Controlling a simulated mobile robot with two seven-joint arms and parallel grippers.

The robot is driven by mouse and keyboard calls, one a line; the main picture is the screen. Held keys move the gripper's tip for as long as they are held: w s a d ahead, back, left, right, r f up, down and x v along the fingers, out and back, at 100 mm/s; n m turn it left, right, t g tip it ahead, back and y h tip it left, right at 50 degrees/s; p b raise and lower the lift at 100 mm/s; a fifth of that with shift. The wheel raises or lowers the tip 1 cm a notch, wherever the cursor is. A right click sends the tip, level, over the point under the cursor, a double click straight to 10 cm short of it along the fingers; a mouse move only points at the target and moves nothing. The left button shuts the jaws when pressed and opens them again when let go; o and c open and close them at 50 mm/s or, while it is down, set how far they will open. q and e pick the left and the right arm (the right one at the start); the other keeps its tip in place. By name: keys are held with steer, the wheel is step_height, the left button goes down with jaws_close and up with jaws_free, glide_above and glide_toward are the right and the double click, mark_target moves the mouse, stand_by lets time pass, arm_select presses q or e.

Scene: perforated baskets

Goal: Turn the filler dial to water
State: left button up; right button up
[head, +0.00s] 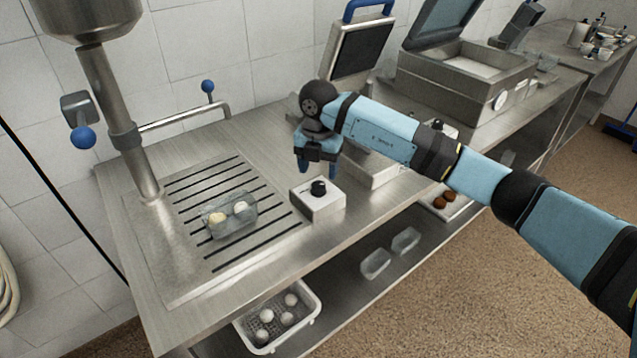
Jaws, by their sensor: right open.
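The filler dial (318,188) is a small black knob on top of a white and metal box (319,205) near the front edge of the steel counter. Which setting the dial points to is too small to read. The filler (121,130) stands at the left, with a steel hopper above and a column coming down to the slotted drain plate. My right gripper (318,172) is open and points down, just above and behind the dial. It appears empty, and I cannot tell whether its fingers touch the dial. My left gripper is not in view.
A clear container (230,222) with pale round items sits on the slotted plate (180,270). A blue-handled press (357,45) and an open-lidded machine (465,75) stand behind my right arm. A white perforated basket (279,318) and clear tubs (376,263) are on the lower shelf.

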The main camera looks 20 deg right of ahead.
mark_target(319, 184)
step_height(319, 184, down, 5)
stand_by(0.3)
steer(key=c, duration=0.9)
